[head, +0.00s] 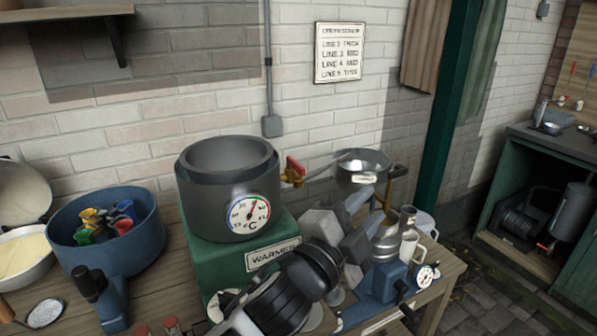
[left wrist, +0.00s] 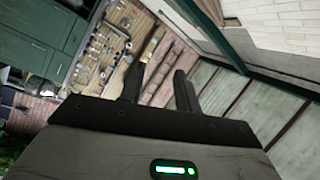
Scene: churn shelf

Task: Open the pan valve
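A dark grey pan (head: 228,190) with a round dial thermometer (head: 249,214) sits on the green warmer (head: 270,257). A brass valve with a red handle (head: 294,170) sticks out from the pan's right side. My left gripper (head: 360,215) is to the right of and below the valve, apart from it, and partly hidden by its own arm. In the left wrist view, the two dark fingers of my left gripper (left wrist: 159,88) stand apart with nothing between them. The valve is not seen there. My right gripper is not in view.
A blue tub (head: 105,228) with coloured cups stands at left. The brick wall (head: 225,70) closes the back.

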